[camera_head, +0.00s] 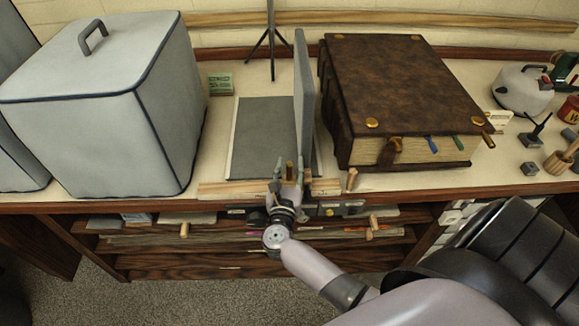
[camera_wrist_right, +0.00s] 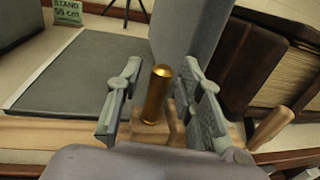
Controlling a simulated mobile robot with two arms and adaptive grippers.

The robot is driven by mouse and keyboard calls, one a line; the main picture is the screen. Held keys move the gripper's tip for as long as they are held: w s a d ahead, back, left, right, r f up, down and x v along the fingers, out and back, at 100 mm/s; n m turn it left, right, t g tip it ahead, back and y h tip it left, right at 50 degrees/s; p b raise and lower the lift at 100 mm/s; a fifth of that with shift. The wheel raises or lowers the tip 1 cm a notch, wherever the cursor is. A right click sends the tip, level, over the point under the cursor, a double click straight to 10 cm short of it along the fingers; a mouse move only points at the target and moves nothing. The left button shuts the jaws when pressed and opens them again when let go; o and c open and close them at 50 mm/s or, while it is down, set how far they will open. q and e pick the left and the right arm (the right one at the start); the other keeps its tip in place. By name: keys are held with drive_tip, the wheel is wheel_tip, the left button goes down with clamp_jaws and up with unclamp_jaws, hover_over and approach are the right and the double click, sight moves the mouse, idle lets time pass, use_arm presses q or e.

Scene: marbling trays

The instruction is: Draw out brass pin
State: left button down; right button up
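The brass pin (camera_wrist_right: 157,94) stands upright at the wooden strip along the bench's front edge, in front of the grey upright panel (camera_head: 304,90). In the head view the pin (camera_head: 290,171) shows between the fingers of my right gripper (camera_head: 287,176). In the right wrist view my right gripper (camera_wrist_right: 160,98) is open, with one finger on each side of the pin and gaps between. The pin's lower end is hidden in or behind the wood. My left gripper is not in view.
A flat grey plate (camera_head: 262,138) lies left of the panel. A large brown book-like box (camera_head: 395,85) stands close on the right and a grey covered box (camera_head: 105,100) on the left. A wooden peg (camera_wrist_right: 271,127) stands right of my gripper.

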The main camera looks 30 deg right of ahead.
clamp_jaws()
idle(0.6)
idle(0.4)
